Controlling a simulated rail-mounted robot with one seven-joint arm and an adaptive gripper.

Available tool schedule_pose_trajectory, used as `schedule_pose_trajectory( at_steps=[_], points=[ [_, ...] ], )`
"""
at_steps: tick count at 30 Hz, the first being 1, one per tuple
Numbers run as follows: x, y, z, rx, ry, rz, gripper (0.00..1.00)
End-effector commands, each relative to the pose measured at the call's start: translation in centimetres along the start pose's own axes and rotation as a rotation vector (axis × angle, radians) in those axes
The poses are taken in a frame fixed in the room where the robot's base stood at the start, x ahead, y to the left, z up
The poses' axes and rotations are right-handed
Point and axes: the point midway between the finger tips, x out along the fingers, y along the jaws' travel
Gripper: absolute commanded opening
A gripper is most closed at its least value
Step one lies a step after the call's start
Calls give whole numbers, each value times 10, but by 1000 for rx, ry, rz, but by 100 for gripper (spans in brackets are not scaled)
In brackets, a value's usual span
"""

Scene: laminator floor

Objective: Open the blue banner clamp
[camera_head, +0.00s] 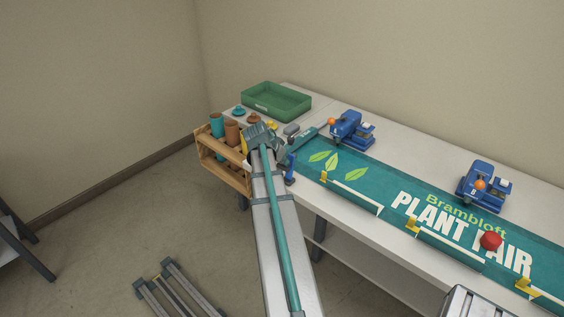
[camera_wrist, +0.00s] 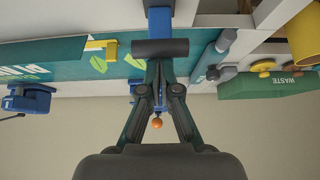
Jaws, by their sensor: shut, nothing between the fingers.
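In the head view, two blue clamps stand along the back of the teal banner (camera_head: 390,185). The nearer-to-arm clamp (camera_head: 352,126) has an orange knob at its left; the other clamp (camera_head: 476,180) stands farther right, with an orange knob too. My gripper (camera_head: 316,131) reaches from the left to just beside the first clamp's knob. In the wrist view my gripper (camera_wrist: 158,88) is shut and empty. An orange knob (camera_wrist: 157,123) shows between its finger links, and the fingers hide most of the blue part behind. A dark cylinder on a blue bar (camera_wrist: 158,18) lies past the fingertips. Contact cannot be told.
A green waste tray (camera_head: 276,100) stands at the table's back left. A wooden rack with cups (camera_head: 225,165) hangs at the left end. Yellow-ended pieces (camera_head: 412,223) line the banner's front edge. A red ball (camera_head: 490,241) shows over the banner. The wall is close behind.

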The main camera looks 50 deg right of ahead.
Motion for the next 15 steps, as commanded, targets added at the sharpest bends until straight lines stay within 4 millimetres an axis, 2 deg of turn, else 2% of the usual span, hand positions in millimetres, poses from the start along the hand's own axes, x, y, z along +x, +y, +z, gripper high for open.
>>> schedule_pose_trajectory(
  at_steps=[1,5,8,14,15],
  points=[
    [1,2,11,0,-25,4,0],
    [0,2,7,-1,-24,3,0],
    [-3,0,-4,-1,-20,2,0],
    [-12,-4,-40,-4,-5,-5,0],
    [-18,-3,-34,-6,-3,-8,0]
  ],
)
